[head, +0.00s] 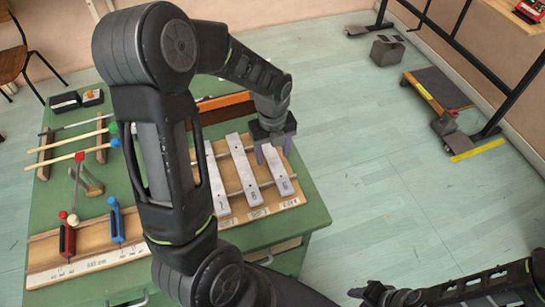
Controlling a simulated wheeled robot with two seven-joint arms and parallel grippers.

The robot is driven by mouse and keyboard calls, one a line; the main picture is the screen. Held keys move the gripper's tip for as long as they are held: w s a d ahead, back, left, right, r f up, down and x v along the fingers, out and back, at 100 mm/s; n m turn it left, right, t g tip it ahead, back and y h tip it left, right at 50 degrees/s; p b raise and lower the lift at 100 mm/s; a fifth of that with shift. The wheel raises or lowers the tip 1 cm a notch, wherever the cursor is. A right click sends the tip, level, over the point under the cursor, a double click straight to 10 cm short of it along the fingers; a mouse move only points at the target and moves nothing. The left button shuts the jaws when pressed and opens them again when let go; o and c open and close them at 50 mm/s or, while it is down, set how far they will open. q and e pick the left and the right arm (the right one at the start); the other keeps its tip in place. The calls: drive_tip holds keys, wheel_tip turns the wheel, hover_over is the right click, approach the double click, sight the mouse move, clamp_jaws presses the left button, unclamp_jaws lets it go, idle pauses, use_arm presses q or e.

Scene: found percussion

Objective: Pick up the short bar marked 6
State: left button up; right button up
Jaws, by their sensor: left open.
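Three pale metal bars show on a wooden board (236,211) at the right of the green table. The rightmost bar (281,180) is the shortest in view, and its small digit looks like a 6, though I cannot read it surely. The middle bar (242,167) and the left bar (216,184) lie to its left. My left gripper (272,156) is open and points down over the far end of the rightmost bar, one finger on each side. I cannot tell whether it touches the bar. My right gripper (365,292) is low at the bottom right, away from the table.
My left arm hides the table's middle. Mallets (80,155) lie on wooden rests at left.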

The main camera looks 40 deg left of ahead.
use_arm(q)
drive_tip(key=shift+c, duration=0.4)
clamp_jaws()
